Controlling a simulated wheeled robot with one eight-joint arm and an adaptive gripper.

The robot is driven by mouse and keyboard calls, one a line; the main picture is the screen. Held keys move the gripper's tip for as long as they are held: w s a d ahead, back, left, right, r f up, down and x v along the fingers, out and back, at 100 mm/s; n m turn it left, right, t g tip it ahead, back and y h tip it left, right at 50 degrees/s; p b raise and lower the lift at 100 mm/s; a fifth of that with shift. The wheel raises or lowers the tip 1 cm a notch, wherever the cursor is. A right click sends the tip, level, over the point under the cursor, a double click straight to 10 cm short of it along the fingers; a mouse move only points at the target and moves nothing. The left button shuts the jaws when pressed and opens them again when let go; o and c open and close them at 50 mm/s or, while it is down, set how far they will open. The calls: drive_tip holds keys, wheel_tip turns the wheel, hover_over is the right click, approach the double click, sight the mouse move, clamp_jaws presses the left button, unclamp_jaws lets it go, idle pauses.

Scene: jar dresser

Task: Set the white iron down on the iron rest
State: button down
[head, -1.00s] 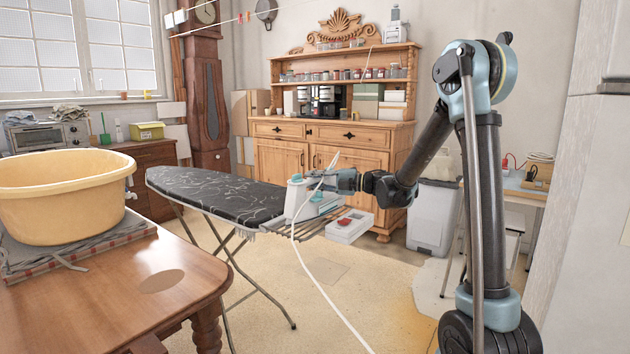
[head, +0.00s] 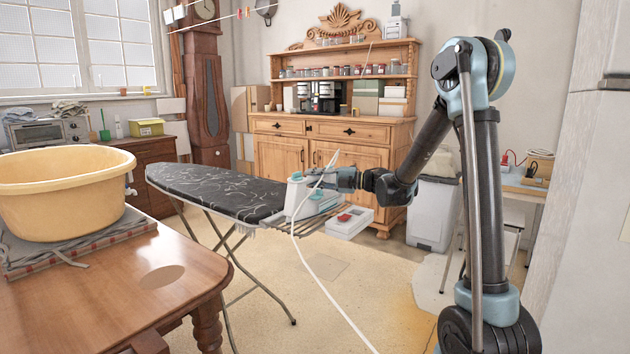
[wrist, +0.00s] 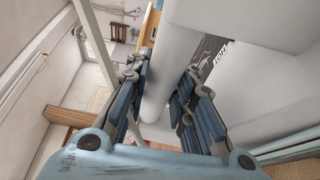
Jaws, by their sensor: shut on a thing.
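The white iron (head: 300,197) with teal parts is at the right end of the ironing board, its white cord running down to the floor. My gripper (head: 338,180) is shut on the iron from the right. In the wrist view my gripper's fingers (wrist: 158,95) lie on both sides of the iron's pale handle (wrist: 172,75). The iron rest (head: 318,222) is a metal rack at the board's right end. The iron is over or at this rack; I cannot tell whether its base touches the bars.
The dark patterned ironing board (head: 215,190) stands on thin legs. A white box with a red item (head: 350,220) is behind the rack, on the floor. The wooden table (head: 130,290) with a yellow tub (head: 60,195) is at the left front. A wooden dresser (head: 285,150) stands behind.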

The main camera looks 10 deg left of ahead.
drive_tip(key=shift+f, duration=0.15)
drive_tip(key=c, duration=1.3)
unclamp_jaws()
drive_tip(key=shift+d, duration=0.1)
